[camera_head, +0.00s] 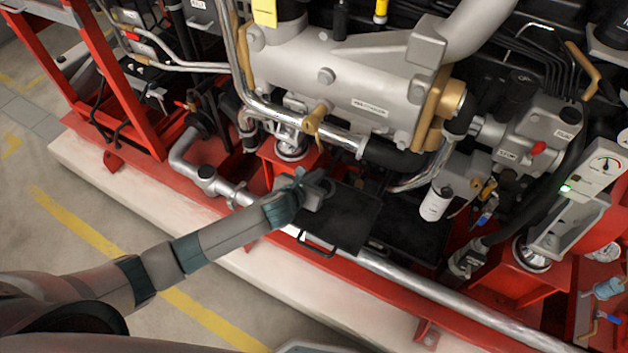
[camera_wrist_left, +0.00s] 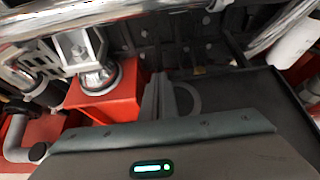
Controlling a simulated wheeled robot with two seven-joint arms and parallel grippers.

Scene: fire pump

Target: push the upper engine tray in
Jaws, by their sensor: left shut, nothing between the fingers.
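The black upper engine tray (camera_head: 346,222) sticks out from under the engine toward the front silver pipe, with a black handle (camera_head: 316,246) on its front edge. Its dark surface also shows at the right of the left wrist view (camera_wrist_left: 262,108). My left gripper (camera_head: 320,188) is over the left part of the tray, shut and empty. Its closed fingers show in the left wrist view (camera_wrist_left: 158,98), pointing toward the engine. I cannot tell whether they touch the tray. My right gripper is not in view.
A red mount (camera_head: 285,165) stands left of the tray; it also shows in the left wrist view (camera_wrist_left: 105,95). A white filter (camera_head: 436,203) hangs to the right. A long silver pipe (camera_head: 420,283) runs along the red frame in front. The engine (camera_head: 340,80) overhangs behind.

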